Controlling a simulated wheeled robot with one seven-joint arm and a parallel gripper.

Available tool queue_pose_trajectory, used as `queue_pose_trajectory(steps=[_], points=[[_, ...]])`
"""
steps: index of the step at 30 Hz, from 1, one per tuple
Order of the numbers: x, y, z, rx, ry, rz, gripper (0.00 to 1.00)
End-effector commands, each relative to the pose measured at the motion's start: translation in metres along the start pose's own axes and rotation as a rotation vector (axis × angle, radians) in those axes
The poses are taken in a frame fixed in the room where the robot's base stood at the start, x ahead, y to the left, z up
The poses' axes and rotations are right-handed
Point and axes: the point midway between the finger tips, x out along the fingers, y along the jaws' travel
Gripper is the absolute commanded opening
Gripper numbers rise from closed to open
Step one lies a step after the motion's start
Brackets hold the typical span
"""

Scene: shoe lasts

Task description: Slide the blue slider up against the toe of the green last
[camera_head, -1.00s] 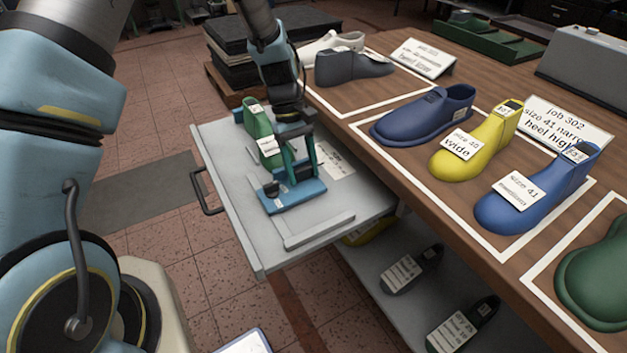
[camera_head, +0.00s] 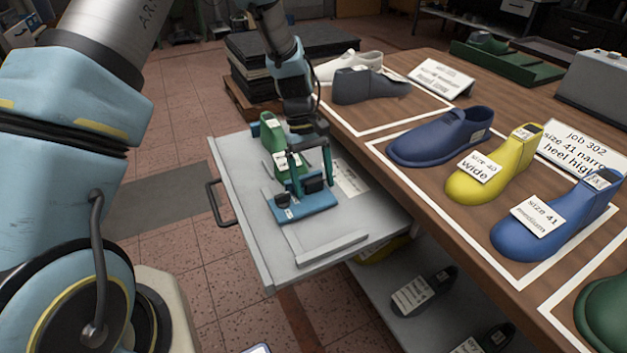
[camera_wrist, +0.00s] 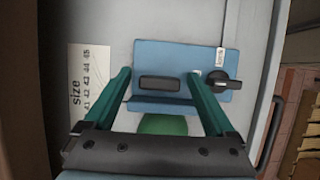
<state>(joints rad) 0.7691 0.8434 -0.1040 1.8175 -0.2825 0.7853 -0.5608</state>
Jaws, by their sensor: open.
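The blue slider (camera_head: 305,205) is a flat plate on the grey pulled-out drawer tray, with a black block (camera_wrist: 160,84) and a black knob (camera_wrist: 225,82) on it. The green last (camera_head: 270,130) stands behind the slider on the same tray. Its rounded green toe (camera_wrist: 163,125) shows just past the slider's raised edge (camera_wrist: 160,105) in the wrist view; I cannot tell whether they touch. My gripper (camera_wrist: 159,75) is open above the slider, with one finger on each side of the black block. My gripper (camera_head: 312,184) partly hides the last's toe in the head view.
The tray (camera_head: 265,235) has a raised strip (camera_head: 333,247) near its front and a printed size card (camera_wrist: 90,80). The wooden bench (camera_head: 420,215) on the right carries blue, yellow and other lasts. Tiled floor lies left of the tray.

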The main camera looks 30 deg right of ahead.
Motion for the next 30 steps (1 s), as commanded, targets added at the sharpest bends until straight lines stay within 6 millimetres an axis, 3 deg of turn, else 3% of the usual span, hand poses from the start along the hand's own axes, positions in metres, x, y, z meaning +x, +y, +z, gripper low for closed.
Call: queue_pose_trajectory(steps=[18,30], points=[[-0.097,0.000,-0.002,-0.001,0.003,0.003,0.90],[-0.107,0.000,-0.001,-0.001,0.001,0.001,0.90]])
